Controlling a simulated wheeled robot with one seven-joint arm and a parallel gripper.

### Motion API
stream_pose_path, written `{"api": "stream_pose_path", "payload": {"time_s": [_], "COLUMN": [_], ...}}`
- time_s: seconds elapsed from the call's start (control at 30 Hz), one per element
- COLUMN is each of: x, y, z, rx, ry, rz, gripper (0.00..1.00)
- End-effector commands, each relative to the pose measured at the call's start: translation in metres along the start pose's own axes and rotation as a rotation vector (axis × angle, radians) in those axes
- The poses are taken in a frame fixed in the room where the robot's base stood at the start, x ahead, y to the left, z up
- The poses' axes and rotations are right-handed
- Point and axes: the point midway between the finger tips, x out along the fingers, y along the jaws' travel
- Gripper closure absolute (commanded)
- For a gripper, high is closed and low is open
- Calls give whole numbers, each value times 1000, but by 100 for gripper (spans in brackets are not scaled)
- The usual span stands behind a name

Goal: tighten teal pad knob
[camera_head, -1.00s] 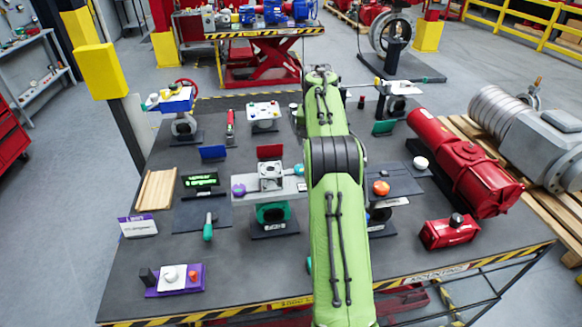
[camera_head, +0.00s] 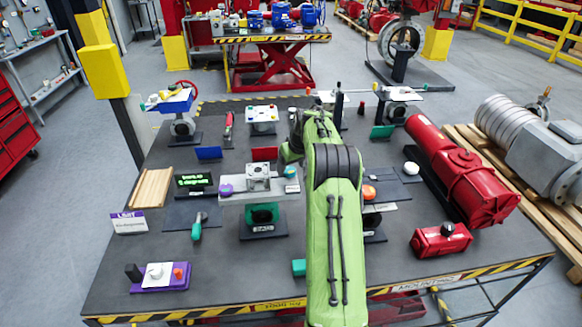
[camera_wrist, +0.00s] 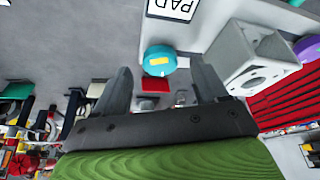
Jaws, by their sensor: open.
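The teal pad knob (camera_wrist: 160,60) is round with a small yellow mark and sits on the grey pad plate (camera_wrist: 192,20). My gripper (camera_wrist: 163,82) is open, with the knob showing between and beyond its two fingertips, apart from them. In the head view the teal knob (camera_head: 290,171) is at the right end of the plate (camera_head: 236,195), close to my arm. My fingers are hidden there behind my arm.
The plate also carries a grey-white block (camera_head: 258,176) and a purple knob (camera_head: 226,190) to the left. A red panel (camera_head: 265,154) stands just behind. An orange knob (camera_head: 369,192) is right of my arm.

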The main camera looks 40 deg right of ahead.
Motion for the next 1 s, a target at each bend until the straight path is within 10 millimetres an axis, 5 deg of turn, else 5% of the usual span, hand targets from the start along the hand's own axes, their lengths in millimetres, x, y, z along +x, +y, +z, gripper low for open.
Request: {"api": "stream_pose_path", "payload": {"time_s": [0.4, 0.77, 1.0], "x": [19, 19, 21], "y": [0, 0, -4], "z": [0, 0, -1], "rx": [0, 0, 158], "ry": [1, 0, 0], "rz": [1, 1, 68], "gripper": [28, 81, 84]}}
